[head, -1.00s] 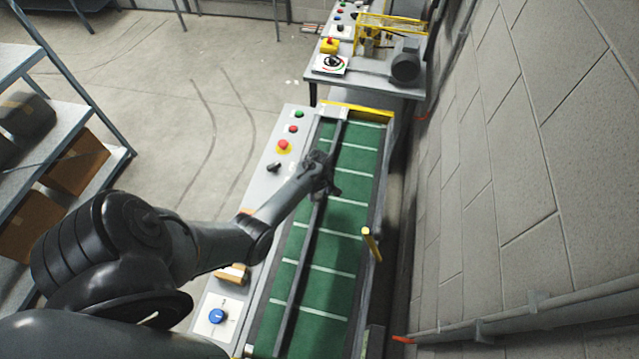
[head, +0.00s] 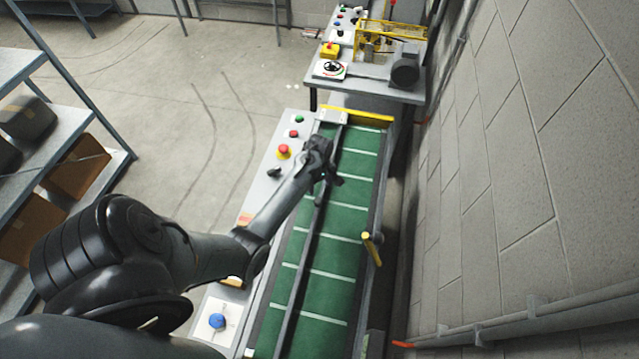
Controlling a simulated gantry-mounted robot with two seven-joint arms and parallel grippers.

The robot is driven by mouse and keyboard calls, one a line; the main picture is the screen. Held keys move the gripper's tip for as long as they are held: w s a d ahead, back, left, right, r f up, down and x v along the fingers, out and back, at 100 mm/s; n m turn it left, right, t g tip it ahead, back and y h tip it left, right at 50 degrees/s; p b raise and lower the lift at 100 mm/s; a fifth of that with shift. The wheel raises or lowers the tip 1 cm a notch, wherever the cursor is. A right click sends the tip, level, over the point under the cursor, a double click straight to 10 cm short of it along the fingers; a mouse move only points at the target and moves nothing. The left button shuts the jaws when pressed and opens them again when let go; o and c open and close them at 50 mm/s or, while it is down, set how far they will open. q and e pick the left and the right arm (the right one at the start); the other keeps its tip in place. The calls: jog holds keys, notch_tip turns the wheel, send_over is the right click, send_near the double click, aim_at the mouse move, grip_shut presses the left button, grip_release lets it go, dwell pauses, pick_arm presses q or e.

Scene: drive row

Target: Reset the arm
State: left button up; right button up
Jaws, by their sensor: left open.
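My left arm reaches in from the lower left of the head view. Its dark gripper (head: 328,176) is open, with nothing seen between its fingers. It hangs over the near rail of the green conveyor belt (head: 335,255), which has white cross lines. Beside the belt runs a light control panel with a green button (head: 299,118), a red button (head: 293,133), a red stop button on yellow (head: 283,151), a black lever switch (head: 274,172) and a blue knob (head: 217,320). My forearm hides part of the panel. My right gripper is not in view.
A yellow-topped post (head: 372,246) stands at the belt's right edge. A grey block wall (head: 530,150) closes off the right side. A second bench (head: 375,83) with a motor and yellow guard stands beyond the belt.

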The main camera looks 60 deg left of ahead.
pick_arm(q)
jog(key=s+d+f+m+g+p, duration=0.1)
jog(key=s+f, duration=0.1)
jog(key=s, duration=0.4)
jog(key=s+d+f+g+p, duration=0.1)
jog(key=s+d+f, duration=0.15)
jog(key=s, duration=0.35)
jog(key=s+d+r+m+y+p, duration=0.1)
jog(key=s+d+r+m+y, duration=0.1)
jog(key=s+d+r+m, duration=0.25)
jog(key=d+r+m+t+h+p, duration=0.1)
jog(key=d+r+m+t, duration=0.4)
jog(key=d+r+m, duration=1)
jog(key=d+r+h, duration=0.1)
jog(key=d+r, duration=0.2)
jog(key=d, duration=0.3)
jog(key=shift+w+d+r+t, duration=0.3)
jog(key=shift+w+r, duration=0.05)
